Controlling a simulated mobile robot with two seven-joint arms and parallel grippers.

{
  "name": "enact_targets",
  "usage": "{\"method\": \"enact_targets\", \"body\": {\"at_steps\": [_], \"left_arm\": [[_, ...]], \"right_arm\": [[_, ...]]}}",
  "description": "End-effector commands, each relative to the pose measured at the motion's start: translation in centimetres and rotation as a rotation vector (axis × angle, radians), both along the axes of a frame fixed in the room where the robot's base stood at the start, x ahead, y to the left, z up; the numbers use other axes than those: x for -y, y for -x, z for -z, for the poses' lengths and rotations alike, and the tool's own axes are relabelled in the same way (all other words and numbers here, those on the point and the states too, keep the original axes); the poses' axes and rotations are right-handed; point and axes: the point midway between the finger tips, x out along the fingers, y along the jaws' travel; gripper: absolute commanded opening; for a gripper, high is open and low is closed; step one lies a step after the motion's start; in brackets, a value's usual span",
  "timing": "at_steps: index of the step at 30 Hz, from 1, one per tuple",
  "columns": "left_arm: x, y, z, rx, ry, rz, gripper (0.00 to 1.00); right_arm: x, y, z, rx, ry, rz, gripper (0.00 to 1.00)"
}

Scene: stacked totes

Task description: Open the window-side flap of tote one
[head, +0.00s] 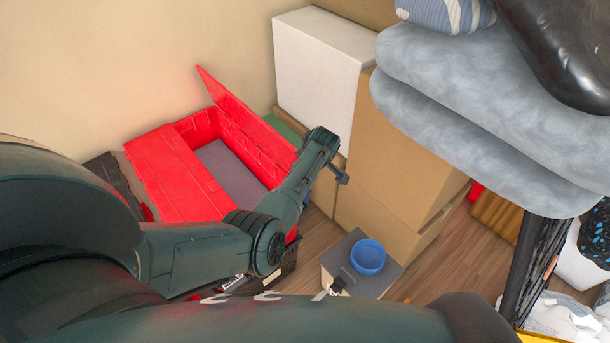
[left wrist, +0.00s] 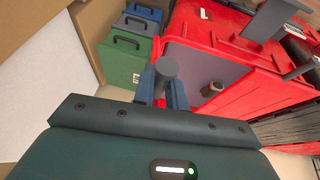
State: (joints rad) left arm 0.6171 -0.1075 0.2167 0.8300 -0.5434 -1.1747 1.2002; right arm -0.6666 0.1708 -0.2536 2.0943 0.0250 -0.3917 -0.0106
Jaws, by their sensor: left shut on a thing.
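The red tote (head: 172,172) stands against the wall in the head view, with its grey inside partly uncovered. One flap (head: 235,118) stands raised along the opening's right side; a wide red panel lies flat on the left. I cannot tell which flap is window-side. My left gripper (head: 328,160) is at the near right end of the raised flap. In the left wrist view, its fingers (left wrist: 164,94) are shut with a bit of red between them, seemingly the flap's edge. The red tote (left wrist: 235,55) fills the right there. My right gripper is not in view.
Cardboard boxes (head: 385,150) and a white box (head: 318,62) stand close right of the tote. A blue bowl (head: 368,257) sits on a small box. Grey cushions (head: 470,110) overhang at right. Green and blue cases (left wrist: 125,60) stand beside the tote.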

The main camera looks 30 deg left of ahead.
Motion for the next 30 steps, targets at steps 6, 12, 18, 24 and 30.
{"method": "enact_targets", "body": {"at_steps": [6, 12, 18, 24, 30], "left_arm": [[-0.05, -0.18, -0.10, 0.004, 0.000, -0.001, 0.00], [-0.06, -0.20, -0.11, 0.005, 0.001, -0.001, 0.00], [-0.07, -0.19, -0.12, 0.005, 0.001, -0.001, 0.21], [-0.02, -0.15, -0.08, 0.003, 0.001, -0.001, 0.35], [0.02, -0.13, -0.09, 0.003, 0.001, -0.001, 0.35]], "right_arm": [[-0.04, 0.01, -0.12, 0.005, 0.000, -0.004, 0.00], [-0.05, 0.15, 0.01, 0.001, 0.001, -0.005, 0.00], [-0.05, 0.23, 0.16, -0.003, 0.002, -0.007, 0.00], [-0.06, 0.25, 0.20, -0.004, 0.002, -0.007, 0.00], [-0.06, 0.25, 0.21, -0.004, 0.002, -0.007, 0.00]]}}
